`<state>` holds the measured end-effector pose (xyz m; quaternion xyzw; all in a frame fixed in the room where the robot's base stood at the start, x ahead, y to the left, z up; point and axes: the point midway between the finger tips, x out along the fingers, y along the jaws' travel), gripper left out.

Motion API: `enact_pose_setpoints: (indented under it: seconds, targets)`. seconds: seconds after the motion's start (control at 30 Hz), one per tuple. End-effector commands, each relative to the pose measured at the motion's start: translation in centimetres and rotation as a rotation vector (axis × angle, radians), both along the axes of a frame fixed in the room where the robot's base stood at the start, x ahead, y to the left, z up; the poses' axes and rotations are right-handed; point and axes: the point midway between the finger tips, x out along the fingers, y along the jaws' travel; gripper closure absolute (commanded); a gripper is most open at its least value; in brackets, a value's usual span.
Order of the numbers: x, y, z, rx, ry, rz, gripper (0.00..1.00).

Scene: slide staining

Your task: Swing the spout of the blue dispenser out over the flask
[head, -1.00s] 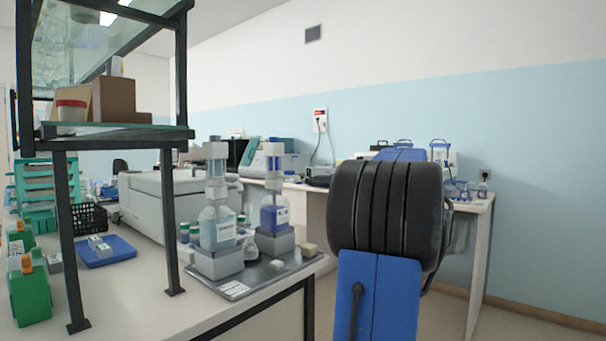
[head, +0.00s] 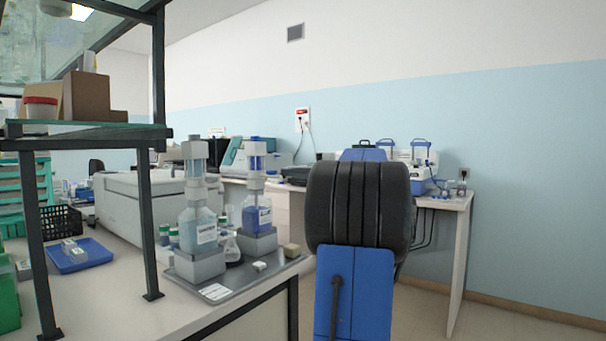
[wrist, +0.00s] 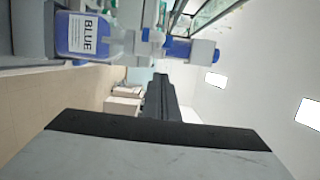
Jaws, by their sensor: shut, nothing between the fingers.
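The blue dispenser (head: 257,218) is a bottle of blue liquid with a pale pump head, upright on a grey block on the metal tray. In the wrist view its bottle, labelled BLUE (wrist: 88,35), lies sideways at the upper left, with the pump head (wrist: 200,50) to its right. I cannot make out which way its spout points. The small clear flask (head: 231,250) stands between this dispenser and a second one, partly hidden. My gripper (wrist: 160,82) is shut and empty, apart from the dispenser in the wrist view. It is hidden in the head view.
The second dispenser (head: 197,228), with pale blue liquid, stands to the left on the same tray (head: 218,292). A shelf frame (head: 147,215) rises left of it. A side bench (head: 450,205) is behind my arm.

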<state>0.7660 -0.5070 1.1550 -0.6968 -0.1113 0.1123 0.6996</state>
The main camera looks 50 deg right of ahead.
Motion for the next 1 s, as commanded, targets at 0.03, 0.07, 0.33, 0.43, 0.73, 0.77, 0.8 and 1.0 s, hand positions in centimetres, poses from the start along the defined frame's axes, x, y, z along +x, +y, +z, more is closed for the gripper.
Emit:
enact_pose_setpoints:
  seconds: [0.03,0.07,0.33,0.43,0.73,0.77,0.8,1.0]
  targets:
    - [-0.2,0.9,0.2,-0.003,-0.002,0.0,1.0]
    - [-0.2,1.3,0.2,-0.003,-0.002,0.0,1.0]
    - [-0.4,3.0,0.2,-0.003,-0.001,-0.001,1.0]
    - [-0.4,3.1,0.2,-0.003,-0.001,-0.001,1.0]
    - [-0.4,3.1,0.2,-0.003,-0.001,-0.002,1.0]
    - [-0.4,3.1,0.2,-0.003,-0.001,-0.004,1.0]
    - [-0.4,3.2,0.2,-0.003,-0.001,-0.006,1.0]
    - [-0.6,3.6,0.2,-0.003,-0.001,-0.045,1.0]
